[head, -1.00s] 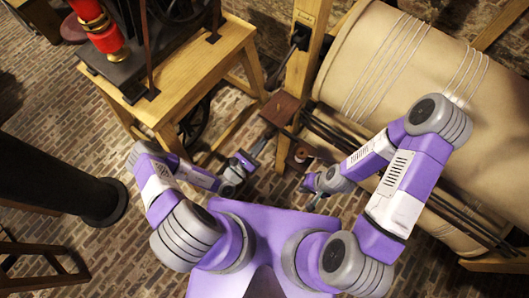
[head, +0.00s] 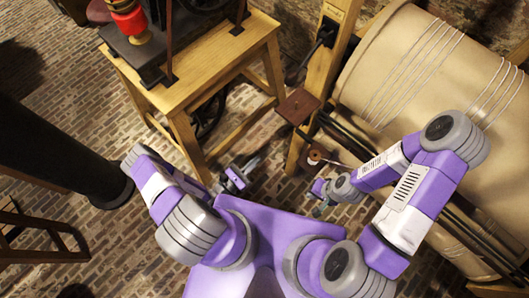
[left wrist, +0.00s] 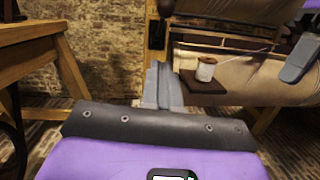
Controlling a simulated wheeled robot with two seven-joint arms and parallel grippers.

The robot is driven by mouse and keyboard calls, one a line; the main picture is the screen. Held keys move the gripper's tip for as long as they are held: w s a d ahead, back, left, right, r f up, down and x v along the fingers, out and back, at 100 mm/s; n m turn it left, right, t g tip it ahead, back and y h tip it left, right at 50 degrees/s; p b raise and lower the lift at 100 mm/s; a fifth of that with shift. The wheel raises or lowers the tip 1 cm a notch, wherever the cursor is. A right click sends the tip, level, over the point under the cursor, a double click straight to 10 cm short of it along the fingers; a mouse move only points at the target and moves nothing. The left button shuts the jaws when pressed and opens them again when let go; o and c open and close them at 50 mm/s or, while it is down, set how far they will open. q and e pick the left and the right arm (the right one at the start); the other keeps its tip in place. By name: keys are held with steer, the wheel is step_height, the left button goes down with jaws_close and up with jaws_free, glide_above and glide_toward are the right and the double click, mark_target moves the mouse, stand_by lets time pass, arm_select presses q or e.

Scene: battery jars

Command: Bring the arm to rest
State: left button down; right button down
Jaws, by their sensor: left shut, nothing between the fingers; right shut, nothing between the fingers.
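My left gripper (head: 252,163) is in front of my purple body in the head view, low over the brick floor. Its grey fingers are together with nothing between them, and they also show in the left wrist view (left wrist: 162,84). Most of my left forearm is hidden. My right gripper (head: 319,208) is beside the right front of my body, its fingers small in the picture. It is shut and empty. Both grippers are apart from the furniture.
A wooden table (head: 215,75) with a red and brass device (head: 128,20) stands ahead left. A large beige drum (head: 430,85) is on the right. A small spool (left wrist: 206,70) sits on a brown ledge (left wrist: 204,87). A black column (head: 60,150) stands left. Brick floor lies between.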

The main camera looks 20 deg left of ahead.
arm_select(q)
steer(key=v, duration=0.2)
steer(key=shift+s+a+f, duration=0.1)
steer(key=shift+s+a, duration=0.05)
steer(key=shift+s, duration=0.05)
